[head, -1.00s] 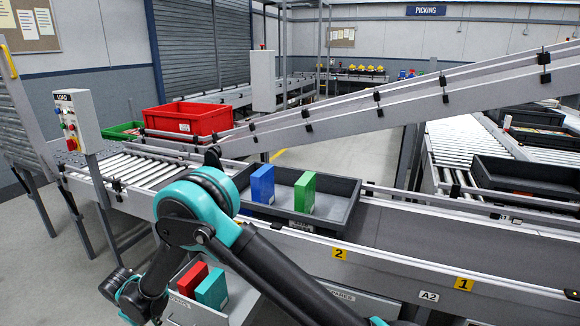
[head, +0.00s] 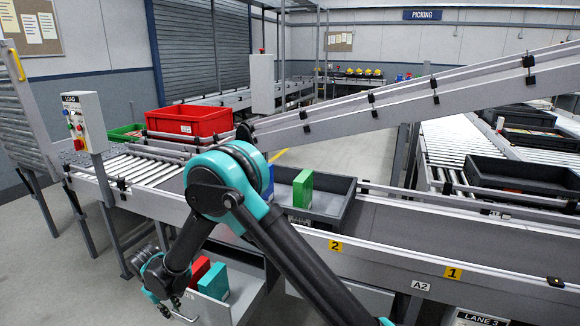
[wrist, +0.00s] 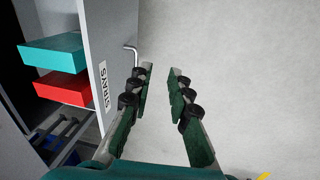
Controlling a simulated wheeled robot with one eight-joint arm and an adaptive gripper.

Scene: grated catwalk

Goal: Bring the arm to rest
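My gripper (wrist: 160,92) is open and empty in the wrist view, its two fingers apart over bare grey floor. The label "STRAYS" on the grey bin (wrist: 87,15) shows just left of the fingers, with a bent metal handle (wrist: 131,52) near the left fingertip. In the head view my gripper (head: 168,308) hangs low at the bottom left, beside the bin. My teal and black arm (head: 228,185) is bent, with its elbow in front of the conveyor.
A red box (head: 199,271) and a teal box (head: 213,281) sit in the bin. A dark tray (head: 334,207) on the conveyor holds a green box (head: 303,188); my arm hides part of it. A red crate (head: 189,121) stands behind. Floor at left is clear.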

